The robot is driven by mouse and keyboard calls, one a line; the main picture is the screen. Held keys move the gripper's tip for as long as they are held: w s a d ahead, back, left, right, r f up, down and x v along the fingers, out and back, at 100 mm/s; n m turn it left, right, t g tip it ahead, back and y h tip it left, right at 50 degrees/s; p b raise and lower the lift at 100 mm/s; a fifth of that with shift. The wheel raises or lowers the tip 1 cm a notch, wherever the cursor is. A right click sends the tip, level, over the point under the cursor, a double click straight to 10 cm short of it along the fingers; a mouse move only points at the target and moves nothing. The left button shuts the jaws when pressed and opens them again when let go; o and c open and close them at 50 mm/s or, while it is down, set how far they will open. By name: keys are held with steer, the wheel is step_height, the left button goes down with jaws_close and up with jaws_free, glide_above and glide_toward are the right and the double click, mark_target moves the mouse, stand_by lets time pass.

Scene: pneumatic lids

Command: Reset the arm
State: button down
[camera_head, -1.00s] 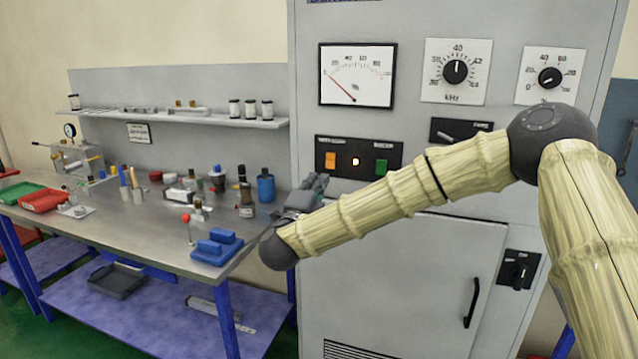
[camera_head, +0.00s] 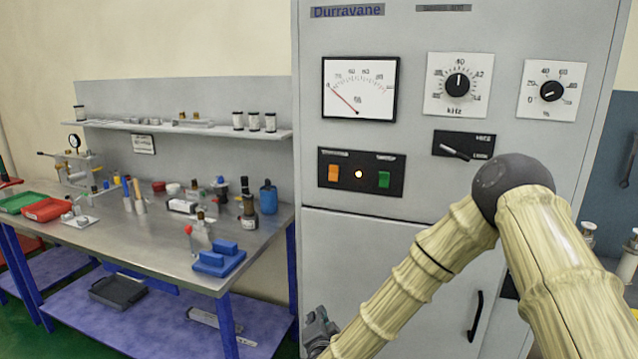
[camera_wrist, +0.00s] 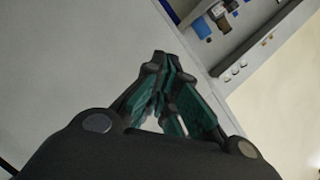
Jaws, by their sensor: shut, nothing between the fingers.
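My gripper (camera_head: 318,325) shows in the head view low in front of the grey cabinet's lower door, to the right of the workbench's front right leg. Part of it is cut off by the lower picture edge and my forearm. In the wrist view my gripper (camera_wrist: 165,65) has its dark, teal-padded fingers drawn together at the tips, with nothing between them. The fingers point toward a plain grey surface and touch nothing that I can see.
The grey cabinet (camera_head: 400,230) stands close in front, with a gauge, knobs and a lit button panel (camera_head: 360,173). The workbench (camera_head: 130,245) at left carries a blue block holder (camera_head: 219,262), a blue bottle (camera_head: 268,197), a red tray (camera_head: 48,209) and several small parts.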

steer(key=s+d+f+n+g, duration=0.3)
steer(key=s+d+f+g, duration=0.1)
steer(key=s+f, duration=0.65)
steer(key=s+d+f+n+g, duration=0.3)
steer(key=s+d+f, duration=0.1)
steer(key=s+f, duration=0.6)
steer(key=s+d+f+n+g, duration=0.1)
steer(key=s+d+f+g, duration=0.1)
steer(key=s+d, duration=0.3)
steer(key=s+d+f+n+g+h, duration=0.1)
steer(key=s+d+f+g, duration=0.2)
steer(key=s, duration=0.9)
steer(key=s+d+f+n+g, duration=0.1)
steer(key=s+d+f+g, duration=0.1)
steer(key=s+d, duration=0.5)
steer(key=s+g, duration=0.1)
steer(key=s, duration=0.1)
steer(key=shift+s+f+n, duration=0.3)
steer(key=shift+f+n, duration=0.05)
steer(key=shift+n, duration=0.05)
